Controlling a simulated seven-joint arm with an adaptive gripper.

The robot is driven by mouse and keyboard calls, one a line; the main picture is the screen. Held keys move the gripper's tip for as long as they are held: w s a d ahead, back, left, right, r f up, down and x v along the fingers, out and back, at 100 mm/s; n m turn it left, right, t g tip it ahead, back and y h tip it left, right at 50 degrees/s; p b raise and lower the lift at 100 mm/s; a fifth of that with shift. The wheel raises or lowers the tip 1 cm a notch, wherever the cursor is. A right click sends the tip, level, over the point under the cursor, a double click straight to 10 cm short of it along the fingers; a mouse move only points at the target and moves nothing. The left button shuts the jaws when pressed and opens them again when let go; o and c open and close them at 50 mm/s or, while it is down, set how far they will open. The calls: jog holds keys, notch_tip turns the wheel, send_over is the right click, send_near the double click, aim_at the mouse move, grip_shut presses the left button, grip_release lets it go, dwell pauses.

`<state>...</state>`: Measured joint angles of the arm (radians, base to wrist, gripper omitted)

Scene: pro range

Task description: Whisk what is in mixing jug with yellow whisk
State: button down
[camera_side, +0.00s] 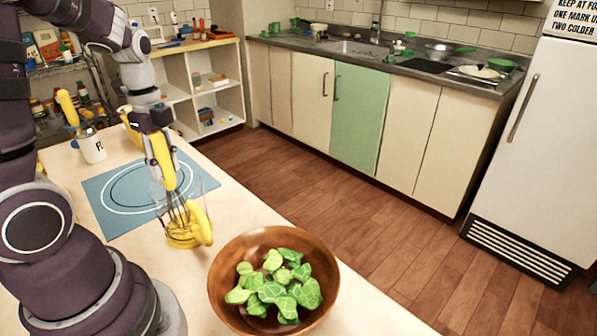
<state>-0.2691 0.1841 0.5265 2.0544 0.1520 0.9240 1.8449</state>
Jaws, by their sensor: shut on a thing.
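My gripper (158,150) points down over the table and is shut on the yellow handle of the whisk (163,164). The whisk stands close to upright, with its wires reaching down into the mixing jug. The mixing jug (203,188) is see-through, with a yellow handle on its right side and yellow at the bottom. What is in the jug is too small to make out clearly.
A wooden bowl (226,272) of green leaf-like pieces stands right of the jug. A blue mat (98,190) with a white-lined oval lies to its left. A white bottle (92,150) and another yellow-handled tool (68,107) stand at the back left. The table's far edge runs behind the jug.

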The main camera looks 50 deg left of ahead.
jog(key=shift+d, duration=0.85)
jog(key=shift+a, duration=1.1)
jog(key=shift+d, duration=1.1)
